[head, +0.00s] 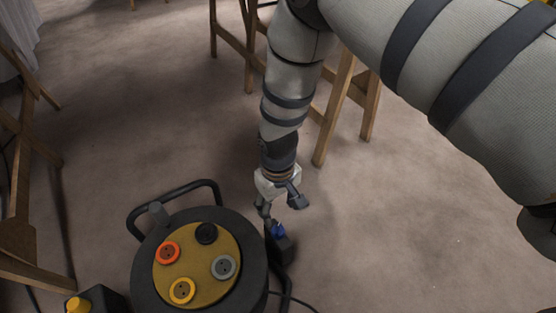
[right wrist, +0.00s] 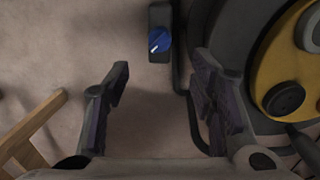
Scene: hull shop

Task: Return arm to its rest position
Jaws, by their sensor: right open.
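My right arm (head: 290,80) comes down from the upper right in the head view. Its gripper (head: 280,206) hangs open beside a round cable reel. In the right wrist view the gripper (right wrist: 160,105) has its two fingers wide apart with nothing between them but floor. A dark box with a blue knob (right wrist: 160,41) lies just beyond the fingertips, against the reel. The blue knob also shows in the head view (head: 278,230), partly behind the gripper. My left gripper is not in view.
The cable reel (head: 252,258) has a yellow face with several coloured sockets and a black handle. A dark box with a yellow knob (head: 77,305) stands at the lower left. Wooden trestle legs stand at left (head: 20,190) and behind my arm (head: 333,115). Floor at right is clear.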

